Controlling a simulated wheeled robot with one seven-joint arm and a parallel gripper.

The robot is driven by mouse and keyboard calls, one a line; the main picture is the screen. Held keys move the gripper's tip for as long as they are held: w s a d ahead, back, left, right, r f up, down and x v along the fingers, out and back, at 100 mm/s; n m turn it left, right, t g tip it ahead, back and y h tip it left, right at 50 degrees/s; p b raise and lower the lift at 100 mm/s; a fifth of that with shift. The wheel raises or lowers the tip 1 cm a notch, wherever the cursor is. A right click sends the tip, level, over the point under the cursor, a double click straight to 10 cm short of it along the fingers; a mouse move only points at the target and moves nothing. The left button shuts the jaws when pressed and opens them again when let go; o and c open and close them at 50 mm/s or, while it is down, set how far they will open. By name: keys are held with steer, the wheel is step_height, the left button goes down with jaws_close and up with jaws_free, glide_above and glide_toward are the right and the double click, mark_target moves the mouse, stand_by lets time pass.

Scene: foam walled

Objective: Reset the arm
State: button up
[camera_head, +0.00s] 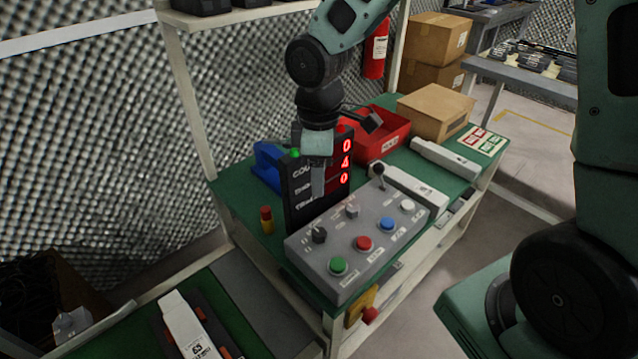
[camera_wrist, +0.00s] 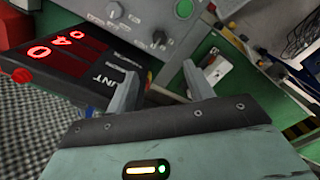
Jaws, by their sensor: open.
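My arm (camera_head: 330,50) reaches in from the top of the head view, and its gripper (camera_head: 318,180) hangs in front of the black counter display. In the wrist view my gripper (camera_wrist: 160,85) shows two grey fingers spread apart with nothing between them. The black display (camera_head: 300,195) with red digits stands upright on the green bench behind the control box. It also shows in the wrist view (camera_wrist: 85,75), left of the fingers. The grey control box (camera_head: 330,250) has green, red, blue and white buttons, knobs and a small lever.
A red bin (camera_head: 385,142), a cardboard box (camera_head: 435,108) and long white devices (camera_head: 445,158) stand on the green bench (camera_head: 240,200). A yellow and red post (camera_head: 267,220) is left of the box. A shelf upright (camera_head: 190,100) rises at the left. A second bench (camera_head: 240,310) is at lower left.

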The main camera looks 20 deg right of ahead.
steer(key=shift+r, duration=0.35)
steer(key=s+a+r+m+p, duration=0.2)
steer(key=s+r, duration=0.3)
steer(key=s, duration=0.5)
steer(key=s+a+r+m+p, duration=0.2)
steer(key=s+a+r+p, duration=0.2)
steer(key=s, duration=0.6)
step_height(320, 180, up, 3)
steer(key=shift+f+m+y+p, duration=0.2)
steer(key=shift+m+y+p, duration=0.1)
steer(key=shift+m+p, duration=0.15)
steer(key=shift+s+a, duration=0.1)
